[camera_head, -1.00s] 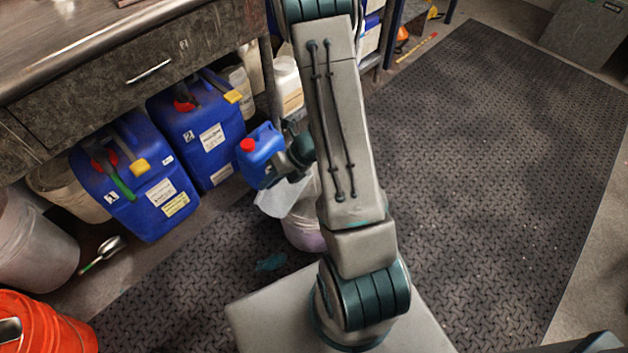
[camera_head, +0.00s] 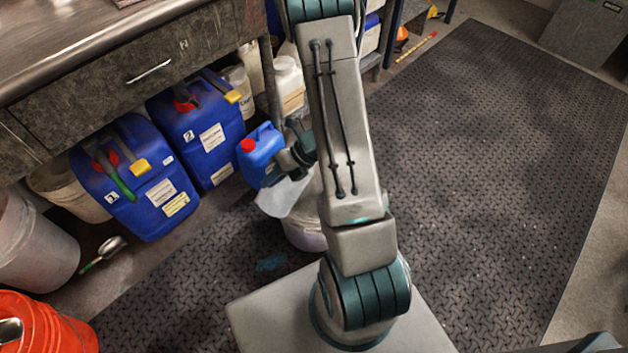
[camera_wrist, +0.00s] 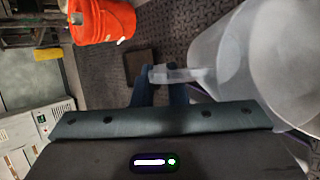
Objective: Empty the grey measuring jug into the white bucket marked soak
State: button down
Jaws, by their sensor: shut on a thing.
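My gripper (camera_wrist: 160,84) is shut on the handle of the grey measuring jug (camera_wrist: 220,62), a translucent vessel at the right of the wrist view. In the head view the jug (camera_head: 284,199) shows as a pale, tilted shape just below my gripper (camera_head: 298,166). It is over the rim of a whitish bucket (camera_head: 304,236) with a purplish tint low on its side, which stands on the mat partly behind my arm. No marking is readable on this bucket. The jug's contents and the bucket's inside are hidden, so I cannot tell whether anything is flowing.
A small blue canister (camera_head: 262,154) with a red cap stands close behind my gripper. Two large blue canisters (camera_head: 137,182) stand under the bench (camera_head: 95,75). An orange bucket (camera_head: 60,330) and a greyish bucket (camera_head: 35,245) are at left. The mat (camera_head: 490,170) at right is clear.

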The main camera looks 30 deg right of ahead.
jog(key=shift+w+d+f+y+b, duration=0.25)
jog(key=shift+d+f+y+b, duration=0.25)
jog(key=shift+d+y+b, duration=0.25)
dwell(3.2)
jog(key=shift+w+d+f+m+g+y, duration=0.2)
jog(key=shift+d+f+y, duration=0.1)
jog(key=shift+d+y, duration=0.15)
jog(key=shift+w+d+f+m+g+y, duration=0.1)
jog(key=shift+d+f+m+g+y, duration=0.1)
jog(key=shift+d+f+y, duration=0.15)
dwell(3.2)
